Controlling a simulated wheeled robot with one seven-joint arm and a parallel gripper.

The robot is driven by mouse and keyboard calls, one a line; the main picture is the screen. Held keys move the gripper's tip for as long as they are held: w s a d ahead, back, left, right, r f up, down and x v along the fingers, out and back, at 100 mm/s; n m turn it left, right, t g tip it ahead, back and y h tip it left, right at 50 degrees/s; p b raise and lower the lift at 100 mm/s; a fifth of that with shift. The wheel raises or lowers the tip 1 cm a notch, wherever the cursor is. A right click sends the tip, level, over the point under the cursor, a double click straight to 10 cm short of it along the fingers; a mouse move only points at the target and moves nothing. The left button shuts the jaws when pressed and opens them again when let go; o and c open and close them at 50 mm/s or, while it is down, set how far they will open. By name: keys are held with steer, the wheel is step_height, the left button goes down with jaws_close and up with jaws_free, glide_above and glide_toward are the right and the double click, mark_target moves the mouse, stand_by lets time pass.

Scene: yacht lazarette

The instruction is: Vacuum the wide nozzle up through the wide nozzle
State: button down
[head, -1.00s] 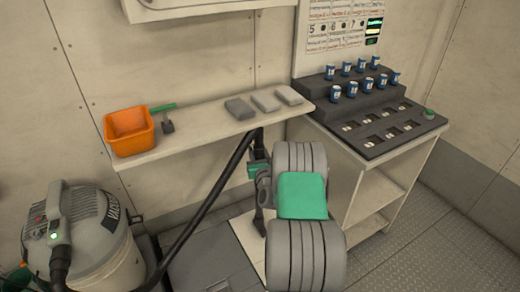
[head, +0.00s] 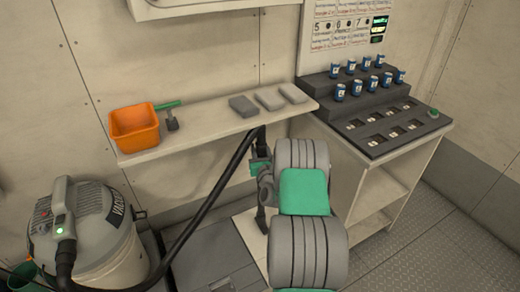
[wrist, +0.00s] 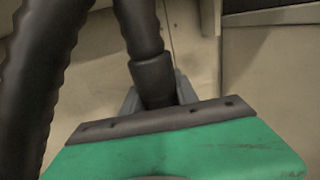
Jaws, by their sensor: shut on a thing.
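My gripper (head: 261,171) is shut on the black vacuum hose's tube end. The tube points down below the gripper (head: 261,215), close to a pale panel low by the shelf. In the wrist view the black tube (wrist: 152,78) sits between the grey fingers, behind the green gripper body. No wide nozzle can be made out clearly; the tube's lower tip is small and partly hidden by my arm. The vacuum cleaner (head: 95,228), a grey-topped drum with a lit green light, stands at the lower left. Its hose (head: 208,208) curves up and over to my gripper.
A pale shelf (head: 205,133) holds an orange bin (head: 134,128), a green-handled tool (head: 170,117) and several grey blocks (head: 270,99). A cabinet (head: 385,175) at right carries a dark stepped rack with blue-labelled cans (head: 356,90). Free floor (head: 435,225) lies at right.

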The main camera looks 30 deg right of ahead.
step_height(320, 180, up, 5)
steer(key=p, duration=0.4)
steer(key=shift+f, duration=0.15)
stand_by(0.6)
steer(key=s+a+b, duration=0.1)
steer(key=s+b, duration=0.6)
steer(key=s, duration=0.7)
steer(key=shift+a+b, duration=0.3)
steer(key=shift+b, duration=0.1)
steer(key=shift+w+f, duration=0.1)
